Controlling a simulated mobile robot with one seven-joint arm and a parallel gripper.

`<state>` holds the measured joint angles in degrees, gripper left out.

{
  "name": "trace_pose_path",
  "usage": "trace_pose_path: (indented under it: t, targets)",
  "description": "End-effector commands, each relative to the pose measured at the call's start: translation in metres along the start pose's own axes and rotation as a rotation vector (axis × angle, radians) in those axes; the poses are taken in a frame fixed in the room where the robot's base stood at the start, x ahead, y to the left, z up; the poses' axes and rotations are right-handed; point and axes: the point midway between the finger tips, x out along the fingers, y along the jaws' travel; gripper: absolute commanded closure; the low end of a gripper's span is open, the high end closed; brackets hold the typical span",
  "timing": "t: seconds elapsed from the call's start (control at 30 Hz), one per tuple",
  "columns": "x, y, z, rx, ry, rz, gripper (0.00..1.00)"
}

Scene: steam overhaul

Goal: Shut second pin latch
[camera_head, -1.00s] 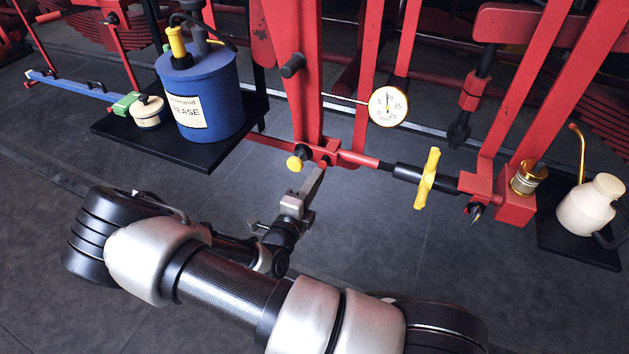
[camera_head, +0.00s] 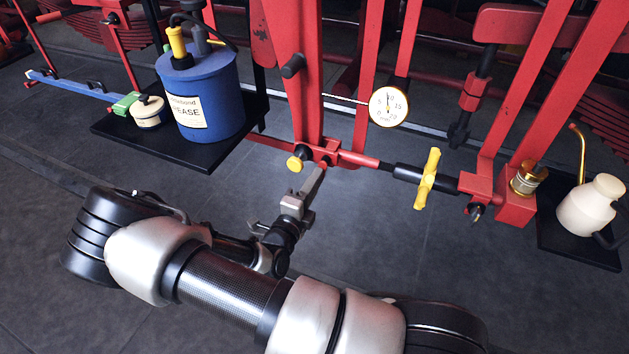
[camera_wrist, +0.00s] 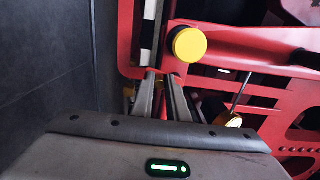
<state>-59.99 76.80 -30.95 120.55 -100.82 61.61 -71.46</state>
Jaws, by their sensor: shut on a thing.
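My gripper (camera_head: 319,171) is at the underside of the red fork block (camera_head: 328,153) at the left end of the red rod. Its fingers are close together on a small part there, taken as the pin latch, which they hide almost entirely. In the wrist view the two fingertips (camera_wrist: 163,76) meet the edge of the red metalwork. A yellow round knob (camera_head: 295,163) sits beside the block, just left of the fingertips; in the wrist view it shows just right of them (camera_wrist: 189,44). Another small dark latch-like part (camera_head: 476,212) hangs under the rod's right end.
A yellow cross handle (camera_head: 427,178) sits on the rod. A blue grease drum (camera_head: 205,95) is on a black shelf at left, and a cream oil can (camera_head: 590,205) at right. Open floor lies below the rod.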

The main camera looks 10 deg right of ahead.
Motion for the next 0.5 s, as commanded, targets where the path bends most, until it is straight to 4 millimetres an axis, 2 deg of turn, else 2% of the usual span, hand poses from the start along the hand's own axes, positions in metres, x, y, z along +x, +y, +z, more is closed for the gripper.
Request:
trace_pose_path:
  t: [0.23, 0.5]
  targets:
    - [0.0044, -0.0029, -0.0047, 0.001, 0.012, -0.007, 1.0]
    - [0.0045, -0.0056, -0.0008, 0.001, 0.012, -0.007, 1.0]
